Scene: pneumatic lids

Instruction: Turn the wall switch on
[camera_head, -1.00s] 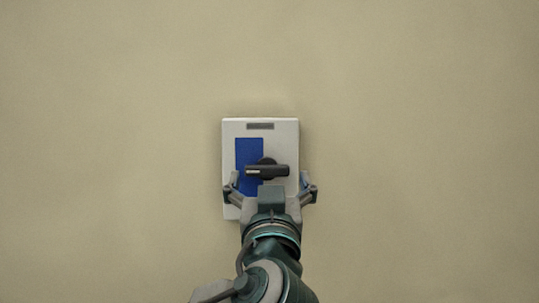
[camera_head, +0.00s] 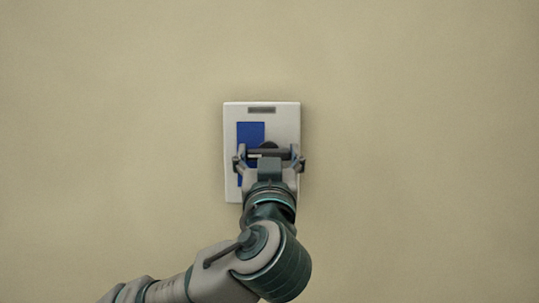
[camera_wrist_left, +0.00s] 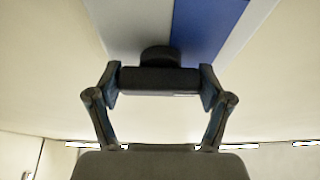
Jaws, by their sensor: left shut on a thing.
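The wall switch (camera_head: 288,122) is a pale upright plate on the wall with a blue panel (camera_head: 250,131) and a small grey label at its top. Its black rotary handle (camera_wrist_left: 158,80) lies crosswise in the left wrist view, on a round black hub (camera_wrist_left: 160,54). My left gripper (camera_head: 269,154) is in front of the plate, its two fingers at the two ends of the handle. In the left wrist view my left gripper (camera_wrist_left: 160,84) is shut on the handle. In the head view the gripper partly hides the handle and the plate's lower part. My right gripper is not in view.
The beige wall (camera_head: 420,120) around the switch is bare and clear on all sides. In the left wrist view, a row of bright lights runs along the bottom.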

